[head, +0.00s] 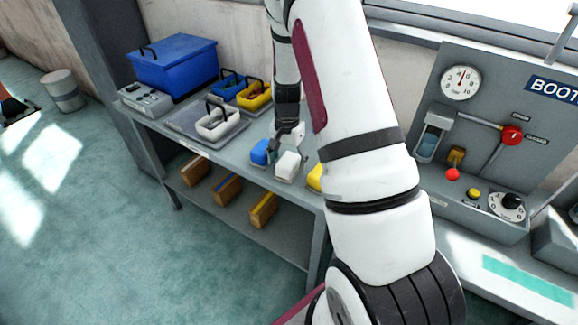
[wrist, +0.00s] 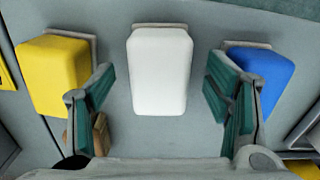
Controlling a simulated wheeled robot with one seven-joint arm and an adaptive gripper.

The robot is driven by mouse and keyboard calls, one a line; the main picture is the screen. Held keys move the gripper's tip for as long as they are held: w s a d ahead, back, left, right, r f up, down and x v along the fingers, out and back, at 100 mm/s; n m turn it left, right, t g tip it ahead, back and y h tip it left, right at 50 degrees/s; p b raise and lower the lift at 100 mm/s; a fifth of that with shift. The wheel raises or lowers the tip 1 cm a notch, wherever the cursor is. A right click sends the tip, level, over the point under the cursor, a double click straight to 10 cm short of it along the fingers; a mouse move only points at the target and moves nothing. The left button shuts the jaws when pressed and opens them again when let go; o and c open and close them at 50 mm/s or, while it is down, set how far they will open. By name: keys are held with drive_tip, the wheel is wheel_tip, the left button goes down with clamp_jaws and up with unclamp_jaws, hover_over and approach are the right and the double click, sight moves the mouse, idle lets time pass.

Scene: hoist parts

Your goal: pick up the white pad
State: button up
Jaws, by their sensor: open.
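The white pad (wrist: 160,72) is a rounded white block in the middle of the wrist view, on a thin plate on the grey bench. It also shows in the head view (head: 288,165), near the bench's front edge. My gripper (wrist: 160,100) is open and empty. Its two green-lined fingers stand apart, one to the left and one to the right of the pad's near end, with gaps on both sides. In the head view my gripper (head: 284,142) is just above and behind the pad, partly hidden. I cannot tell the exact height between them.
A yellow pad (wrist: 52,75) is left of the white one and a blue pad (wrist: 262,75) right, each close to a finger. On the bench (head: 180,138) are a grey tray (head: 183,133), small bins and a blue box (head: 175,62). A control panel (head: 490,130) is at right.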

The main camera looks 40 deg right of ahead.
drive_tip(key=shift+f, duration=1.3)
drive_tip(key=shift+s, duration=0.1)
drive_tip(key=c, duration=1.3)
drive_tip(key=shift+c, duration=0.2)
